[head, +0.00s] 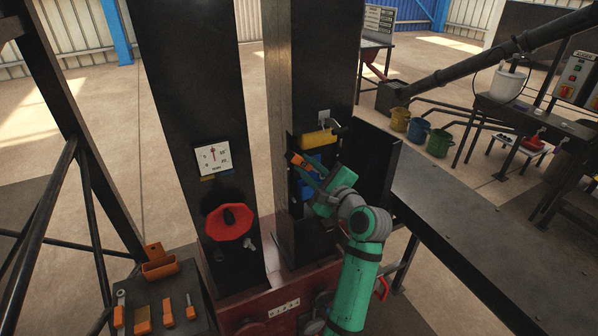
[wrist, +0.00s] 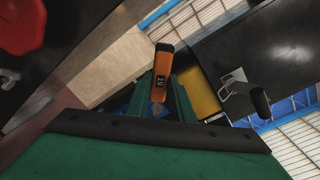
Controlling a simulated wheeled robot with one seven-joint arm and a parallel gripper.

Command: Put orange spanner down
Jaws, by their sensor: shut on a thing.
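The orange spanner (wrist: 162,68) is held in my gripper (wrist: 160,105). In the head view the spanner (head: 297,159) shows as a small orange piece at the tip of my green gripper (head: 312,172), in front of the dark press column. The spanner's metal end is mostly hidden between the fingers.
A small dark side table (head: 185,284) at lower left bears several orange-handled tools and an orange holder (head: 159,262). A red handwheel (head: 230,221) and dial (head: 214,158) are on the left column. A yellow block (head: 319,139) is close above my gripper. A dark bench (head: 470,235) extends right.

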